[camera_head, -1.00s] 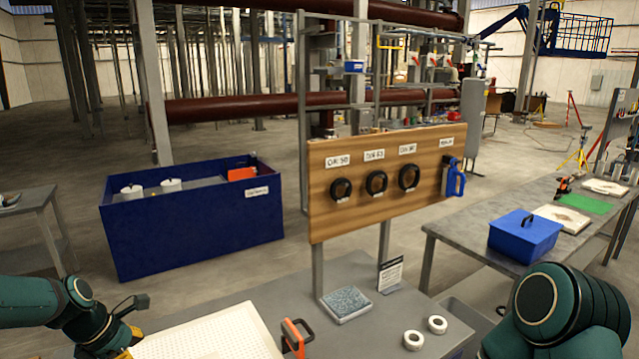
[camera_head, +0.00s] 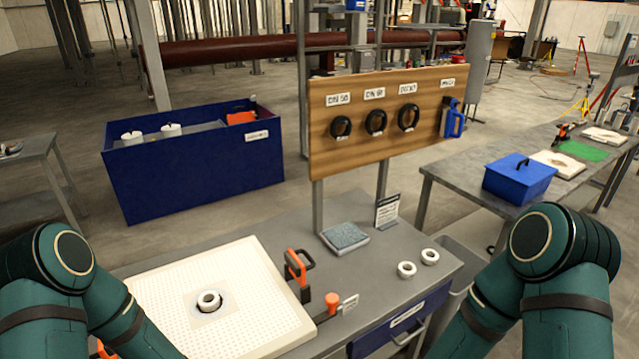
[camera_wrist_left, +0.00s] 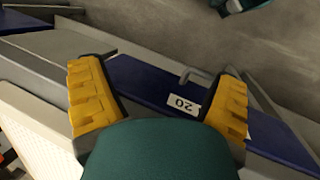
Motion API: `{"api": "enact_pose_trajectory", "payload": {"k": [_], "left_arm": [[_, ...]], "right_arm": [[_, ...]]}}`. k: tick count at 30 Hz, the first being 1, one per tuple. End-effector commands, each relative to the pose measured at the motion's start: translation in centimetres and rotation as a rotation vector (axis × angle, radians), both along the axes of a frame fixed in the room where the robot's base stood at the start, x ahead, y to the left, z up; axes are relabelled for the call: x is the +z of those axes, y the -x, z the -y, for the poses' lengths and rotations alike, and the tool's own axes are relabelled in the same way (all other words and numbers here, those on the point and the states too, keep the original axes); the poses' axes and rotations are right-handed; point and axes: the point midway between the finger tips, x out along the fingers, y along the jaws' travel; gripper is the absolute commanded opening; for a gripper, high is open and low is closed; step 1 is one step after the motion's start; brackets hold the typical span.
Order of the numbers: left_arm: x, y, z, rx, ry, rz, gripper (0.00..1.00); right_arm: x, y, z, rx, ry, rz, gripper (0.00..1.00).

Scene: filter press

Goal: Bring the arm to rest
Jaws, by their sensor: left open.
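My left arm (camera_head: 60,270) comes in at the lower left of the head view, folded at the elbow. Its gripper is out of the head view. In the left wrist view my left gripper (camera_wrist_left: 158,98) shows two yellow fingers spread wide apart, with nothing held between them. A green rounded arm part of mine fills the space below them. Beyond the fingers is a dark blue drawer front (camera_wrist_left: 150,85) with a label and a grey handle. My right arm (camera_head: 545,260) is folded at the lower right of the head view, and its gripper is out of view.
A white perforated plate (camera_head: 265,270) with a ring lies on the workbench (camera_head: 340,275). An orange-handled clamp (camera_head: 297,268), two white rings (camera_head: 407,269) and a grey pad (camera_head: 345,236) are beside it. A wooden board (camera_head: 350,155) stands behind. A blue box (camera_head: 519,183) sits on the right table.

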Motion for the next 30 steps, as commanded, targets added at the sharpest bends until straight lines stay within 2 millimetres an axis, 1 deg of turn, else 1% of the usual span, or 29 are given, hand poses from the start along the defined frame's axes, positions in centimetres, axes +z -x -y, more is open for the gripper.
{"api": "enact_pose_trajectory", "payload": {"k": [1,3,8,9,10,15,24,27,30], "left_arm": [[-0.6,1.5,1.0,-0.068,0.001,0.008,0.89],[-1.2,3.1,1.9,-0.159,0.0,0.033,0.89],[-2.2,6.6,3.8,-0.355,0.0,0.084,0.89],[-2.5,6.8,4.0,-0.385,-0.002,0.1,0.89],[-3.0,6.2,4.0,-0.383,-0.007,0.111,0.89],[-4.3,4.8,4.4,-0.406,-0.018,0.149,0.89],[-6.7,2.3,5.7,-0.464,-0.039,0.235,0.89],[-7.1,1.6,6.1,-0.48,-0.043,0.26,0.89],[-7.2,1.3,6.3,-0.489,-0.045,0.272,0.89]], "right_arm": [[0.0,0.0,0.0,0.0,0.0,0.0,0.7],[0.0,0.0,0.0,0.0,0.0,0.0,0.7],[0.0,0.0,0.0,0.0,0.0,0.0,0.7],[-0.4,0.0,0.0,0.0,0.0,-0.001,0.7],[-1.1,0.1,0.0,0.003,0.0,-0.001,0.7],[-3.6,0.6,-0.1,0.012,-0.002,-0.015,0.7],[-8.6,1.6,-0.4,0.031,-0.005,-0.035,0.7],[-9.8,1.9,-0.4,0.035,-0.006,-0.042,0.7],[-10.3,2.0,-0.4,0.039,-0.007,-0.045,0.7]]}}
